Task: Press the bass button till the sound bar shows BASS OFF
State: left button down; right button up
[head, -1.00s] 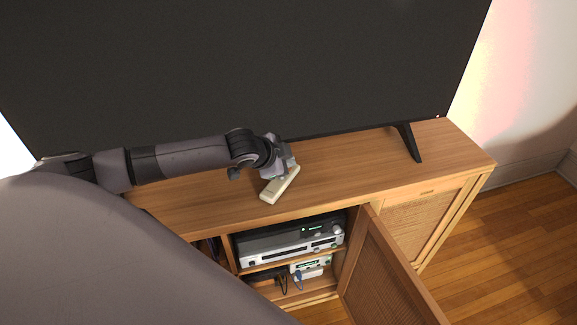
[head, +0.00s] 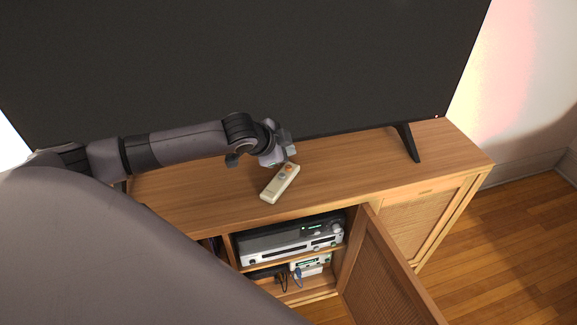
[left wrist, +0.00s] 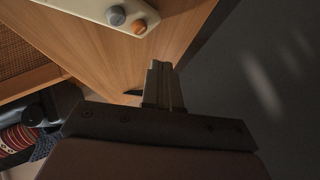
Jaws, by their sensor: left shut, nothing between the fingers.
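A cream remote (head: 275,188) lies on the wooden cabinet top, with a grey button and an orange button (head: 289,168) near its far end. In the left wrist view the remote (left wrist: 88,9) is at the top, with its grey button (left wrist: 116,15) and orange button (left wrist: 139,26) in sight. My left gripper (head: 289,146) is shut and empty, just beyond the remote's far end and apart from it. Its closed fingers (left wrist: 162,75) also show in the left wrist view. I cannot make out a sound bar or any BASS text. My right gripper is not in view.
A large dark TV (head: 240,70) stands behind the remote, close to my left gripper. Its foot (head: 408,143) is at the right. Below, a cabinet door (head: 385,268) hangs open beside a silver audio unit (head: 290,252).

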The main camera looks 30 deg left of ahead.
pick_arm(q)
jog(key=shift+r, duration=1.3)
dwell(1.1)
jog(key=s+d+f+h, duration=0.1)
jog(key=d+f, duration=0.1)
jog(key=d, duration=0.1)
jog(key=s+d+f, duration=0.2)
jog(key=d, duration=0.1)
jog(key=s+d+f+h, duration=0.1)
jog(key=d+f, duration=0.2)
jog(key=shift+s+d+h, duration=0.2)
jog(key=shift+d+h, duration=0.1)
jog(key=shift+d, duration=0.05)
jog(key=s+d+f+n+t+h, duration=0.1)
jog(key=s+d+f+n, duration=0.1)
jog(key=s+d+f, duration=0.3)
jog(key=s+d+f+n, duration=0.2)
jog(key=s, duration=0.5)
jog(key=s+a+f+n+y, duration=0.2)
jog(key=s+f+n, duration=0.1)
jog(key=s, duration=0.5)
jog(key=shift+s+a+f+n, duration=0.25)
jog(key=shift+s+f+n, duration=0.05)
jog(key=shift+s+f, duration=0.1)
